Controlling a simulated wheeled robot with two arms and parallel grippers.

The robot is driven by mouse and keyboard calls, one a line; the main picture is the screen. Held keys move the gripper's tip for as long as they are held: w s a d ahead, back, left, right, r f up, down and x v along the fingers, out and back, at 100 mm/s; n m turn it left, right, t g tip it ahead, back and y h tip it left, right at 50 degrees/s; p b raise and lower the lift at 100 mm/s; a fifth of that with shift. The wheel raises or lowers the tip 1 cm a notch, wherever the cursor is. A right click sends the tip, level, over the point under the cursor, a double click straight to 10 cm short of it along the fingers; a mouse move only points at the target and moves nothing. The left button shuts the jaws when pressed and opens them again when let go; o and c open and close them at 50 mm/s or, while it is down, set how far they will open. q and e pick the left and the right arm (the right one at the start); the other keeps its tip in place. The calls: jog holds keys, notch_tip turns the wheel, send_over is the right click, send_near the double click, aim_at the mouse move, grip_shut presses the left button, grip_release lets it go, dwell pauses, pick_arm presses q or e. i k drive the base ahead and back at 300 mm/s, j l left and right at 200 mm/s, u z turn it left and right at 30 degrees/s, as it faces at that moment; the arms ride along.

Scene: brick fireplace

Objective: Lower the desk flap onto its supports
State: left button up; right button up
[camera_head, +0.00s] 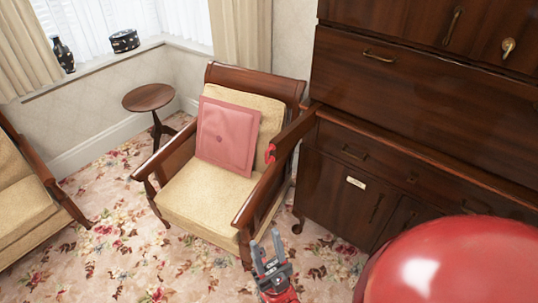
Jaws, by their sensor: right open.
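The desk flap (400,98) is the broad dark wood front panel of the cabinet at the right. It looks upright and closed, with a brass handle near its top left. My right gripper (267,247) is open and empty, low in front of the armchair, well apart from the flap. My left gripper is not in view.
A wooden armchair (210,198) with a pink cushion (227,135) stands close to the cabinet's left side. A small round table (148,97) is behind it, and a sofa (22,205) is at the left. Flowered carpet (130,255) is clear in front.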

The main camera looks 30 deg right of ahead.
aim_at(486, 119)
jog(key=z, duration=1.95)
jog(key=i+j+z, duration=0.2)
jog(key=i, duration=0.2)
jog(key=i+j+z, duration=0.15)
jog(key=i, duration=0.2)
